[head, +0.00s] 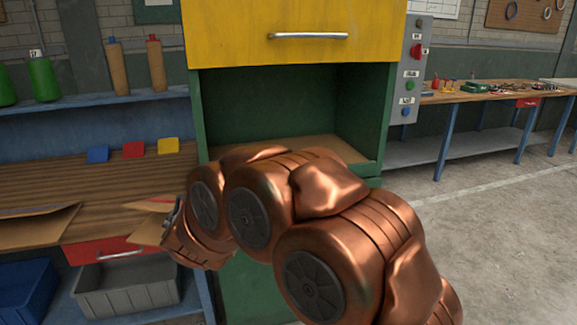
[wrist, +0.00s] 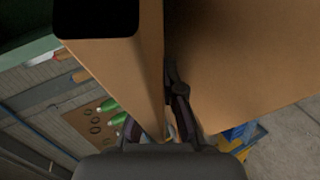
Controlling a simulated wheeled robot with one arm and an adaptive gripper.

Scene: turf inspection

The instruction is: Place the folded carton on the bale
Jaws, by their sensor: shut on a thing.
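The folded carton (head: 150,231) is a brown cardboard piece at the left of my arm, over the front of the workbench. In the wrist view its brown panel (wrist: 140,80) runs between the fingers, and another broad brown panel fills the right. My gripper (head: 175,218) is mostly hidden behind my copper arm. In the wrist view my gripper (wrist: 154,115) is shut on the carton. A flat brown surface (head: 300,148), seemingly the bale top, lies inside the green cabinet, right of the gripper. My arm covers its front part.
The yellow door (head: 270,50) is above the cabinet opening (head: 270,105). A control panel (head: 410,75) is on its right. The workbench (head: 85,185) at left holds more cardboard (head: 35,228) and coloured pieces. A grey bin (head: 125,290) stands below. Floor at right is clear.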

